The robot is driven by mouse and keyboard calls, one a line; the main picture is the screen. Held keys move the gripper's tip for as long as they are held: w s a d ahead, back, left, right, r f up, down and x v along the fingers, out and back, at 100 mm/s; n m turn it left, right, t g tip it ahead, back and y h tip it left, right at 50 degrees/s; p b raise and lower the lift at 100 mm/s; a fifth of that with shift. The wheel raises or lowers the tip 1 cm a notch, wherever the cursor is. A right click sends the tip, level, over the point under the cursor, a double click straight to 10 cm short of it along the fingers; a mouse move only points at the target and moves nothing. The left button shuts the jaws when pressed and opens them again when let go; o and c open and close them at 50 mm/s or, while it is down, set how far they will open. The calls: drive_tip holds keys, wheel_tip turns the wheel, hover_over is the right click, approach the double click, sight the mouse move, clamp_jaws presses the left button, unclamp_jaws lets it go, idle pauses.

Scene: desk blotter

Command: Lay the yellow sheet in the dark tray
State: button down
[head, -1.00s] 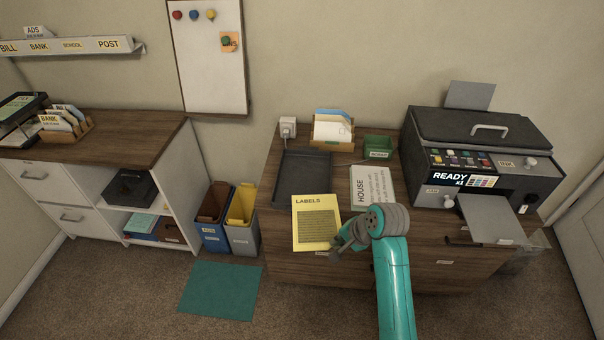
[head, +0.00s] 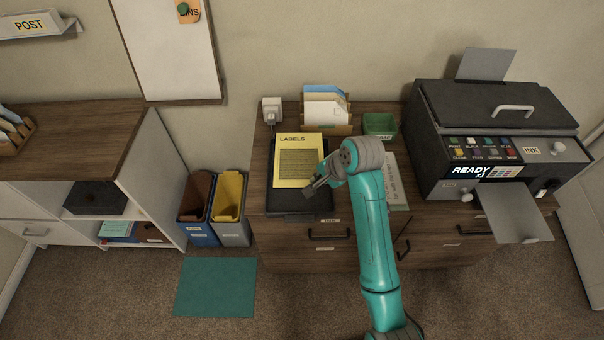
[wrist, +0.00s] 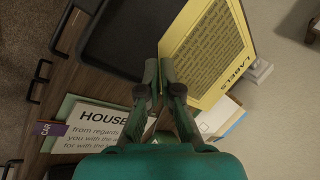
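The yellow sheet (head: 298,150), headed LABELS, is over the back and middle part of the dark tray (head: 290,203) in the head view. The tray's front part is bare. My gripper (head: 310,187) is at the sheet's front right edge. In the wrist view my gripper (wrist: 160,72) has its fingers together on the edge of the yellow sheet (wrist: 205,45), with the dark tray (wrist: 125,45) beside and below it. The sheet looks flat and raised above the tray; the exact gap cannot be told.
A white HOUSE sheet (wrist: 95,118) lies right of the tray, partly behind my arm in the head view. A letter holder (head: 327,128), a green box (head: 380,125) and a white plug (head: 271,108) stand behind. A printer (head: 490,140) stands at right.

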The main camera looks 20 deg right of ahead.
sight(312, 199)
wheel_tip(312, 199, down, 9)
drive_tip(key=shift+f, duration=0.1)
idle(0.4)
drive_tip(key=shift+f, duration=0.1)
drive_tip(key=c, duration=1.7)
unclamp_jaws()
drive_tip(key=shift+o, duration=0.5)
drive_tip(key=v, duration=1.2)
